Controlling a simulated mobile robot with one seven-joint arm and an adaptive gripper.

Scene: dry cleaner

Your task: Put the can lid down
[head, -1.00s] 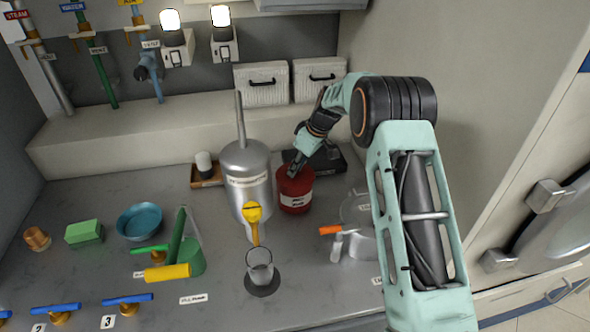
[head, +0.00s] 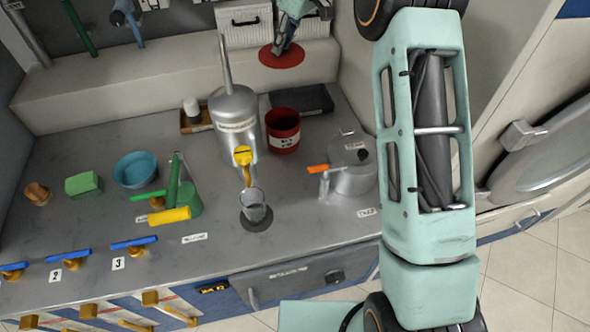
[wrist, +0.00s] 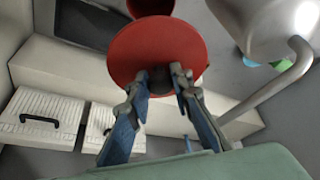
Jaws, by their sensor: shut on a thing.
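The can lid (head: 268,57) is a flat red disc. My gripper (head: 286,46) is shut on it and holds it up in the air, appearing in front of the raised back ledge in the head view. In the wrist view the lid (wrist: 150,45) spans past my fingertips (wrist: 160,82), which close on a dark knob at its middle. The red can (head: 283,131) stands open on the counter, with its dark inside showing. Part of the can also shows in the wrist view (wrist: 150,6), beyond the lid.
A dark flat tray (head: 302,99) lies behind the can. A silver vessel with a tall pipe (head: 233,120) stands close left of the can. A grey metal pot (head: 352,175) is to its right. White lidded boxes (head: 245,24) sit on the back ledge (head: 180,62).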

